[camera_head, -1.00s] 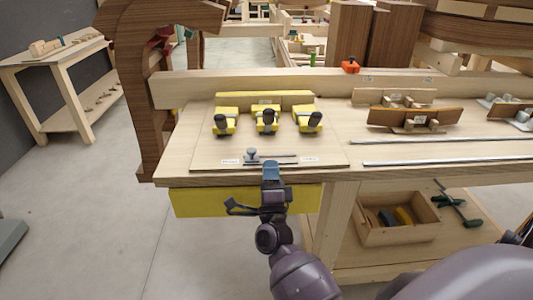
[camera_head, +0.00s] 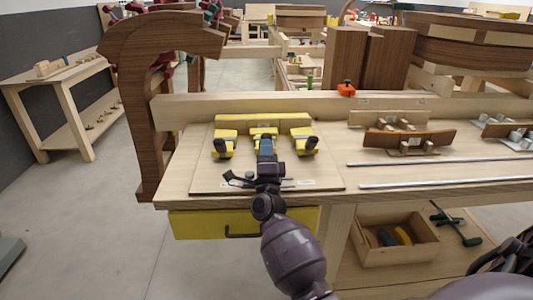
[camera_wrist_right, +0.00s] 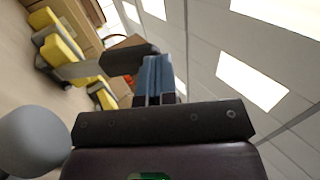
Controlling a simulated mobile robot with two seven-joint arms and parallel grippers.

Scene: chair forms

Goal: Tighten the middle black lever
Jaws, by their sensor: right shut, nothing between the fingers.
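Three yellow clamps stand in a row on a wooden board (camera_head: 210,183), in front of a yellow bar (camera_head: 262,120). The left black lever (camera_head: 220,145) and right black lever (camera_head: 309,144) show in the head view. The middle lever is mostly hidden there behind my right gripper (camera_head: 266,147), which is over the middle clamp. In the right wrist view, a black lever (camera_wrist_right: 128,59) on a grey stem is just left of the blue fingertips (camera_wrist_right: 154,75). I cannot tell whether they touch. The right gripper is shut and empty. My left gripper is out of view.
A grey knob (camera_wrist_right: 32,138) is close to the gripper in the wrist view. Brown wooden jigs (camera_head: 408,140) and metal rods (camera_head: 440,162) lie right of the board. A yellow drawer (camera_head: 195,223) is under the table's front edge.

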